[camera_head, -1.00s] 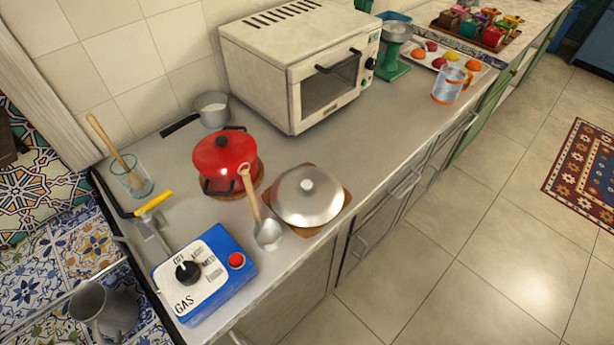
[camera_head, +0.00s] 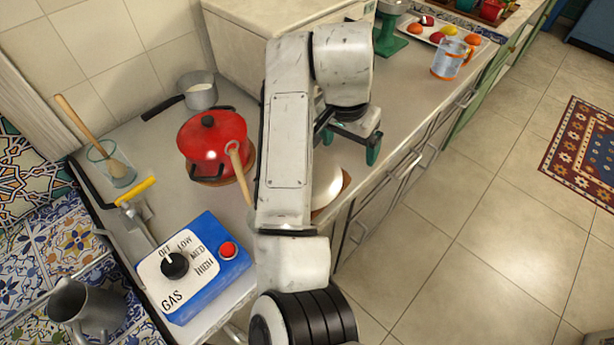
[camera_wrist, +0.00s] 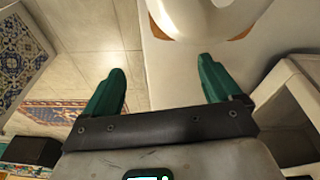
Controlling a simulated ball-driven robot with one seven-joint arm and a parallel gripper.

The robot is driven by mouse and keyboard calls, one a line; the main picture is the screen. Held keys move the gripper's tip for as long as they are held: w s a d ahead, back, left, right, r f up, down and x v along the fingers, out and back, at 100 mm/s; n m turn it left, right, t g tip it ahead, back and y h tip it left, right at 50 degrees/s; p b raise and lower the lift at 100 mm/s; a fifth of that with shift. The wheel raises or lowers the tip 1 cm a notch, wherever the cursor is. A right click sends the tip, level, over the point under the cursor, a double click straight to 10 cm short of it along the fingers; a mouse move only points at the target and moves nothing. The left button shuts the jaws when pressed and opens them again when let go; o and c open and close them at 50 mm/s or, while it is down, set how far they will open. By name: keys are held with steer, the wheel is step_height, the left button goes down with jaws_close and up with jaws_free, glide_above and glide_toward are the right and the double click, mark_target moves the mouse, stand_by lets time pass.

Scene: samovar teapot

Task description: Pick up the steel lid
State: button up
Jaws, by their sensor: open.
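The steel lid (camera_head: 328,180) is mostly hidden behind my arm in the head view. Its visible part is a pale, shiny dome on a round wooden board (camera_head: 345,184) near the counter's front edge. It also shows as a pale rounded shape (camera_wrist: 185,25) cut off at the top of the wrist view. My gripper (camera_head: 348,142) has green fingers and hangs above the counter, beyond the lid in the head view. In the wrist view my gripper (camera_wrist: 161,70) is open, with nothing between its fingers. The lid lies apart from the fingertips.
A red pot (camera_head: 212,140) stands left of the lid, with a ladle handle (camera_head: 240,170) between them. A blue gas control box (camera_head: 195,265) is at the front left. A white oven (camera_head: 235,45) stands behind.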

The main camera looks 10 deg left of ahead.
steer(key=s+a+r+y, duration=0.1)
steer(key=a+r, duration=0.3)
steer(key=a, duration=0.6)
steer(key=shift+g, duration=0.3)
step_height(320, 180, down, 5)
steer(key=shift+r, duration=0.2)
steer(key=shift+w+d+f, duration=0.1)
steer(key=shift+d+f, duration=0.05)
steer(key=shift+f, duration=0.75)
steer(key=shift+d+f, duration=0.2)
steer(key=shift+f, duration=0.7)
steer(key=shift+w+d+f, duration=0.1)
steer(key=shift+d+f, duration=0.05)
steer(key=shift+f, duration=0.75)
steer(key=shift+s+f, duration=0.15)
steer(key=c, duration=1.6)
jaws_close()
